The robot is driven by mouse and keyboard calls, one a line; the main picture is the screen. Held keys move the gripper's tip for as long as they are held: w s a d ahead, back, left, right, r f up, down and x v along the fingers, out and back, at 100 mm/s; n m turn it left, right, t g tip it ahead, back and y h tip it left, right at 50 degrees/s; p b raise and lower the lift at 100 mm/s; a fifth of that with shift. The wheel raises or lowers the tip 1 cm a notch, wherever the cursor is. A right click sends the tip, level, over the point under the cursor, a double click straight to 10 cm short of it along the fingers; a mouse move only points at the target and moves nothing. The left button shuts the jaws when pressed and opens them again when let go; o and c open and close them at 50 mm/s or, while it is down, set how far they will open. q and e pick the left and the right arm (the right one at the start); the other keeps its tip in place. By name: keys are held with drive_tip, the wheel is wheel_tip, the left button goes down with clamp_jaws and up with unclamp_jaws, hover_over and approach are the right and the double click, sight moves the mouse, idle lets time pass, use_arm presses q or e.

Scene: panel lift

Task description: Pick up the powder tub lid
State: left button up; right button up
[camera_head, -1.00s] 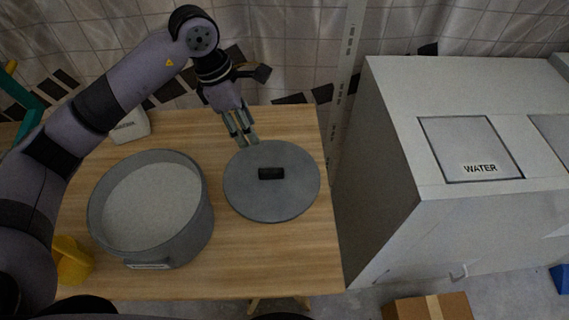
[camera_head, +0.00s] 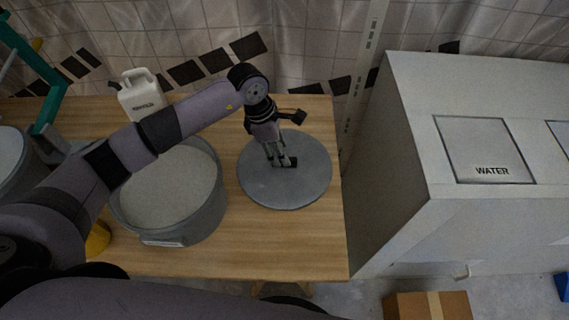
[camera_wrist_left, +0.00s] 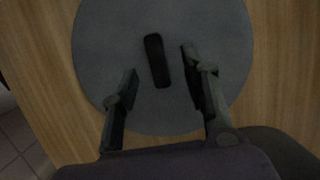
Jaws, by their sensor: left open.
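The powder tub lid (camera_head: 285,190) is a flat grey disc with a short black handle, lying on the wooden table right of the tub. In the left wrist view the lid (camera_wrist_left: 110,35) fills the middle, with its handle (camera_wrist_left: 157,60) upright in the picture. My left gripper (camera_head: 286,163) is over the lid at the handle. In the left wrist view my left gripper (camera_wrist_left: 160,85) is open, its fingers on either side of the handle's near end, not closed on it. The open grey tub (camera_head: 170,190) holds pale powder. My right gripper is not in view.
The wooden table (camera_head: 270,250) is clear in front of the lid. A white jug (camera_head: 141,95) stands at the back left. A yellow thing (camera_head: 97,240) is partly hidden by my arm. A white cabinet marked WATER (camera_head: 400,180) stands right of the table.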

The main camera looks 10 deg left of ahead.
use_arm(q)
drive_tip(key=shift+x, duration=1.85)
drive_tip(key=shift+w+a, duration=0.1)
drive_tip(key=shift+w, duration=0.05)
drive_tip(key=shift+c, duration=0.6)
clamp_jaws()
